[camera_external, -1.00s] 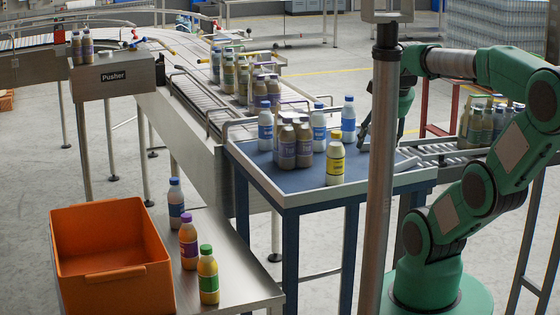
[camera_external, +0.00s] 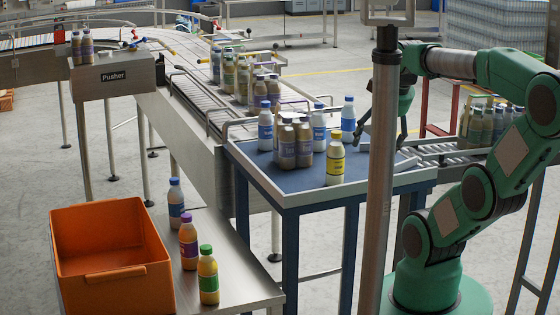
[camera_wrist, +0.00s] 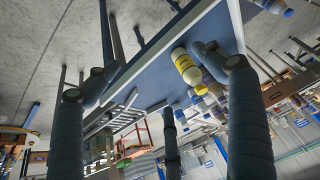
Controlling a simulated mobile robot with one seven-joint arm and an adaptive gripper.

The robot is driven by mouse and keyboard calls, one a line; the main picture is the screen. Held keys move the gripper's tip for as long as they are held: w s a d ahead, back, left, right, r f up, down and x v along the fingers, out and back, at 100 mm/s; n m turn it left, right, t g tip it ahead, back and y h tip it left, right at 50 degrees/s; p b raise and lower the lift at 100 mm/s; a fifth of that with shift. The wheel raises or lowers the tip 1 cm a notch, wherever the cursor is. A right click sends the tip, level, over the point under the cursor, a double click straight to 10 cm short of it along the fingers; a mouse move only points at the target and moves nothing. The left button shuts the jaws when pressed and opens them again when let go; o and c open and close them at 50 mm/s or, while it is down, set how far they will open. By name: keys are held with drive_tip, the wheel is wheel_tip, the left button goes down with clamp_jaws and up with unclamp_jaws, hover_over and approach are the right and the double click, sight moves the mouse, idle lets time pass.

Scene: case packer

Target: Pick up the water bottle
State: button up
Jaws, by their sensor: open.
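Several pale bottles with blue caps and blue labels stand on the blue-topped table (camera_external: 290,188) in the external view: one at the left (camera_external: 265,126), one in the middle (camera_external: 319,127) and one at the back right (camera_external: 348,119). I cannot tell which one is the water bottle. My gripper (camera_external: 382,135) is open and empty at the table's right side, right of the back-right bottle and partly hidden by a pole. In the wrist view my gripper's spread fingers (camera_wrist: 148,80) have nothing between them.
The yellow-labelled bottle (camera_external: 335,160) stands near the table's front edge. A tight cluster of brown bottles (camera_external: 295,145) stands left of it. A metal pole (camera_external: 382,200) rises before the table. An orange crate (camera_external: 105,275) and several bottles are on the lower left bench (camera_external: 235,255).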

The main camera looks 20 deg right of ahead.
drive_tip(key=w+a+r+m+t+y+b, duration=0.1)
drive_tip(key=w+a+r+m+y, duration=0.1)
drive_tip(key=w+a+m+y, duration=0.45)
drive_tip(key=w+a+r+m+y, duration=0.1)
drive_tip(key=w+a+m+y, duration=0.15)
drive_tip(key=w+m, duration=0.65)
drive_tip(key=w+d+r+m+t, duration=0.1)
drive_tip(key=w+d+m+t, duration=0.2)
drive_tip(key=w+d+m, duration=0.35)
drive_tip(key=w+d+r+m+t, duration=0.1)
drive_tip(key=w+d+m+t, duration=0.2)
drive_tip(key=w, duration=0.7)
drive_tip(key=w+d+f+m+t+h+b, duration=0.1)
drive_tip(key=w+d+m+t, duration=0.15)
drive_tip(key=d, duration=0.25)
drive_tip(key=w+d+m+t+h, duration=0.1)
drive_tip(key=w+d+m, duration=0.1)
drive_tip(key=d+m, duration=0.2)
drive_tip(key=f, duration=1.9)
drive_tip(key=shift+w+d, duration=0.25)
drive_tip(key=shift+d, duration=0.05)
